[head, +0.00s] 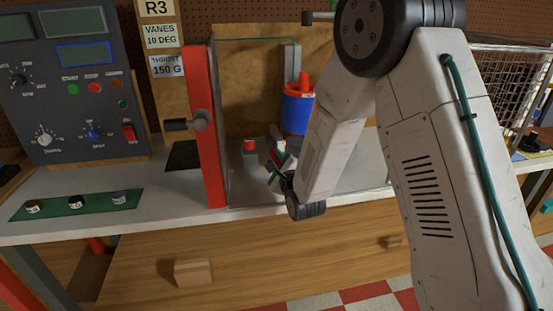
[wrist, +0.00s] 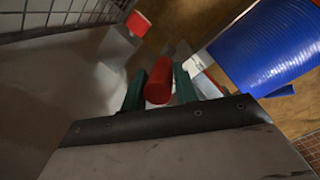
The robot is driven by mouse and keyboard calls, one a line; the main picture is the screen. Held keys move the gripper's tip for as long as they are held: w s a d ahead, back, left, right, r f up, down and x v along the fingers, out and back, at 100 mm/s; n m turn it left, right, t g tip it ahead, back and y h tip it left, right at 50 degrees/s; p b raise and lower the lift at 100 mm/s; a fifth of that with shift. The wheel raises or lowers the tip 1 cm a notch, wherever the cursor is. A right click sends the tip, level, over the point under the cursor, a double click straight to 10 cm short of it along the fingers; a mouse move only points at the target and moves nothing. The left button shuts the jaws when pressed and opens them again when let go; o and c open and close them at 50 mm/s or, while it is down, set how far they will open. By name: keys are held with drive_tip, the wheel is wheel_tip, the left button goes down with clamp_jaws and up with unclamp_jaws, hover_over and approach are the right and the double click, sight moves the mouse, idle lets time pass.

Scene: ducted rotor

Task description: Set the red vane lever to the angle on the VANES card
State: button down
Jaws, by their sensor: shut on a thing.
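The VANES card (head: 164,36) hangs on the back board; its small print looks like 10 or 19 DEG. My gripper (head: 277,158) is low inside the test stand, beside the blue ducted rotor (head: 297,108). In the wrist view, its green fingers (wrist: 158,88) are on both sides of a red rounded bar (wrist: 158,80), seemingly the red vane lever, and shut on it. The blue duct (wrist: 265,45) is right of the fingers there. In the head view my arm and gripper hide most of the lever, and I see no angle scale to read.
A red upright door edge (head: 204,125) with a grey latch stands left of my gripper. A red knob or block (head: 250,145) is close beside it. A control panel (head: 70,85) and green tray (head: 76,204) are further left; a wire basket (head: 510,80) is right.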

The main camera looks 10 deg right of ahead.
drive_tip(key=c, duration=1.2)
unclamp_jaws()
drive_tip(key=shift+f, duration=0.3)
drive_tip(key=shift+o, duration=0.2)
drive_tip(key=shift+r, duration=0.1)
drive_tip(key=shift+s+d, duration=0.2)
drive_tip(key=shift+s, duration=1.1)
drive_tip(key=shift+s+d, duration=0.15)
drive_tip(key=shift+s, duration=1.15)
drive_tip(key=shift+s+d, duration=0.2)
drive_tip(key=shift+s, duration=1.1)
drive_tip(key=shift+c, duration=0.4)
